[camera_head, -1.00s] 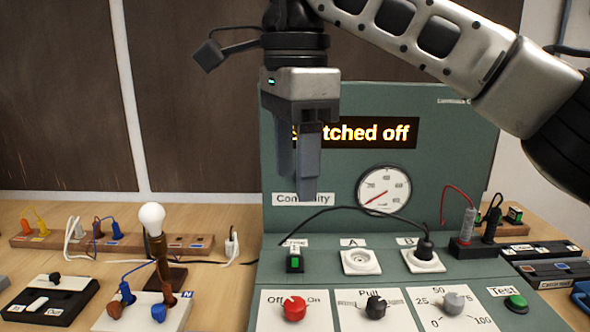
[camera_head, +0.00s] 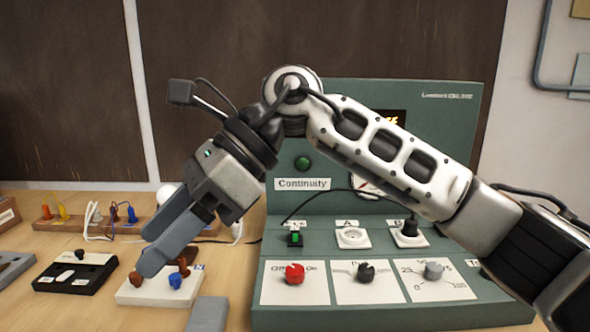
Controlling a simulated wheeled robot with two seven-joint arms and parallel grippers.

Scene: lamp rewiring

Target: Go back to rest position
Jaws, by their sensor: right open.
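My right gripper (camera_head: 148,258) is open and empty. It points down and to the left, and in the picture its fingers lie in front of the wooden strip and just above the white terminal block (camera_head: 150,292). I cannot tell how far above the block it is. My right arm comes in from the right and crosses in front of the green test panel (camera_head: 370,92), hiding most of its display and dial. The lamp bulb (camera_head: 167,192) is mostly hidden behind the gripper. My left gripper is not in view.
A black switch box (camera_head: 75,272) and a wooden strip (camera_head: 60,224) with coloured plugs lie at left.

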